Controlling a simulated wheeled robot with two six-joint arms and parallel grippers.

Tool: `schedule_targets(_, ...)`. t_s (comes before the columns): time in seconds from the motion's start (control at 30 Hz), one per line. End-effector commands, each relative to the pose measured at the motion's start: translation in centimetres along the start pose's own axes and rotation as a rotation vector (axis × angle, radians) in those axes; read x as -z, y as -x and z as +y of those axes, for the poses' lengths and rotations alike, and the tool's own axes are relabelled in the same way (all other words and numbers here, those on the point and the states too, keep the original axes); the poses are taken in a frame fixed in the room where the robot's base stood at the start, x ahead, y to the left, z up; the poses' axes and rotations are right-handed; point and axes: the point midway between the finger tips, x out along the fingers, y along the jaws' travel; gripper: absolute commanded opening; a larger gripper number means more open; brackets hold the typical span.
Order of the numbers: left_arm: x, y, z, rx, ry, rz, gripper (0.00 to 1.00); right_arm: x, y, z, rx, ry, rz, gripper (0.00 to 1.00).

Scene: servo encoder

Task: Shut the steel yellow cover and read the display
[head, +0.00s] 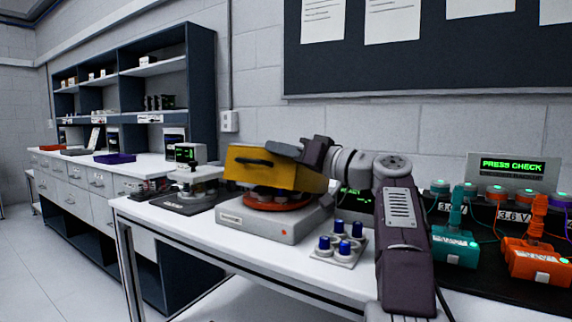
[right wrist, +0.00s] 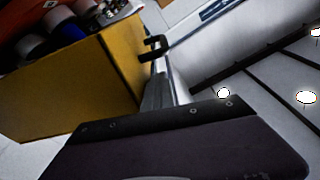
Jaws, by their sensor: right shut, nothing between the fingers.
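The yellow cover (head: 270,170) is a box-like lid with a dark handle (head: 254,161) on its front. It is tilted and partly raised over a red-orange disc (head: 278,203) carrying several small parts, on a grey instrument base (head: 268,224). My right gripper (head: 277,149) is shut and empty at the cover's top; contact is unclear. In the right wrist view the cover (right wrist: 75,88) fills the left side, beside the gripper (right wrist: 160,88). A display (head: 352,203) behind my right arm is mostly hidden. Another display (head: 512,166) reads "PRESS CHECK". My left gripper is not in view.
A smaller device (head: 190,178) with a green readout stands left. Teal (head: 455,247) and orange (head: 532,259) units crowd the right. The white table's front left edge (head: 160,226) is clear.

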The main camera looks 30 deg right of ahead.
Motion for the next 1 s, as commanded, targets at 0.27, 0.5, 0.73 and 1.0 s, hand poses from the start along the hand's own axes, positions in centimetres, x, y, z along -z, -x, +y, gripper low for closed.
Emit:
schedule_targets(0.27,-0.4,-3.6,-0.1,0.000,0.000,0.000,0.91,-2.6,0.4,-0.3,0.014,0.093,0.000,0.00)
schedule_targets(0.5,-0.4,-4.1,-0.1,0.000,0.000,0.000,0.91,-2.9,0.5,-0.5,0.017,0.117,0.000,0.00)
schedule_targets(0.73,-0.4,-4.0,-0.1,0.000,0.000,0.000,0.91,-2.8,0.5,-0.5,0.017,0.118,0.000,0.00)
schedule_targets(1.0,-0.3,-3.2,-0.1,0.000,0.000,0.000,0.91,-2.1,0.0,-0.9,0.018,0.117,0.000,0.00)
